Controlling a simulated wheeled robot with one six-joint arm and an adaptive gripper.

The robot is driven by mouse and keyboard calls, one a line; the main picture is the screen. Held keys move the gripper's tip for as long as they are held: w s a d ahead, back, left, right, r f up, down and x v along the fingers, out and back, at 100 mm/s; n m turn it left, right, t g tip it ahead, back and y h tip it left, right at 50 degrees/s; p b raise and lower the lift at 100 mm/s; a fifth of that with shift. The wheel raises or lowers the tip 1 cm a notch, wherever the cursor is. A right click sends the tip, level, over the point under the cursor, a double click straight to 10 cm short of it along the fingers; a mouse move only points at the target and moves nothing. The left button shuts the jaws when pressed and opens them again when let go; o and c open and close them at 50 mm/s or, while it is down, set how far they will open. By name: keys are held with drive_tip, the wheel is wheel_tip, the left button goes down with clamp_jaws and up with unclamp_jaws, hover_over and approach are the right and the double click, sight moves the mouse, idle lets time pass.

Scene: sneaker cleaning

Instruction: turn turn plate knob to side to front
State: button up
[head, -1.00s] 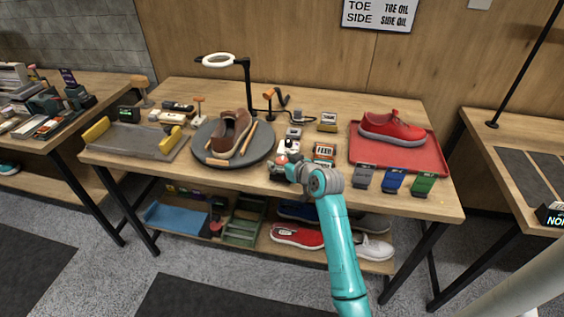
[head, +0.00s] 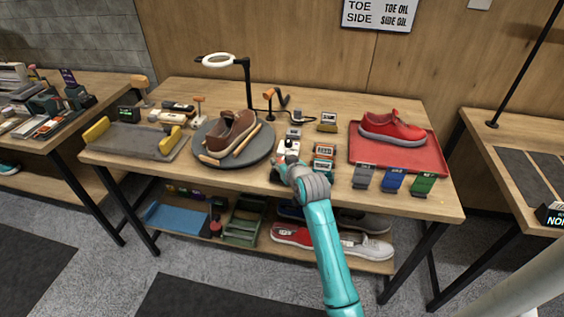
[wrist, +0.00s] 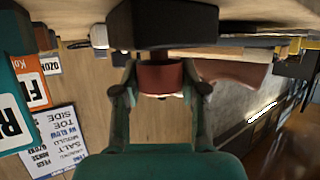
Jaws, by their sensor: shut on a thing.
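The round grey turn plate (head: 205,148) stands on the middle-left of the table in the head view. A brown leather shoe (head: 232,132) and pale wooden strips lie on it, the shoe lying slantwise. My gripper (head: 281,163) is at the table's front, right of the plate. In the wrist view, my gripper (wrist: 160,90) has its fingers on both sides of a short red cylindrical knob (wrist: 160,77). The knob sits against a black block (wrist: 163,25).
Small labelled boxes (head: 324,153) stand close to the right of my gripper. A red sneaker (head: 390,128) sits on a red tray (head: 425,160) farther right. A grey tray with yellow ends (head: 135,138) lies at left.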

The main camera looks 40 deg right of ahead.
drive_tip(key=m+g+h, duration=0.2)
drive_tip(key=m+h, duration=0.2)
drive_tip(key=shift+w+a, duration=0.1)
drive_tip(key=m+g+h, duration=0.3)
drive_tip(key=shift+m+g, duration=0.3)
drive_tip(key=m+g+h, duration=0.2)
drive_tip(key=m+g, duration=0.2)
drive_tip(key=shift+g, duration=0.3)
drive_tip(key=shift+m+g, duration=1.8)
drive_tip(key=shift+g, duration=0.1)
drive_tip(key=shift+f, duration=0.1)
drive_tip(key=o, duration=1.2)
drive_tip(key=shift+c, duration=0.2)
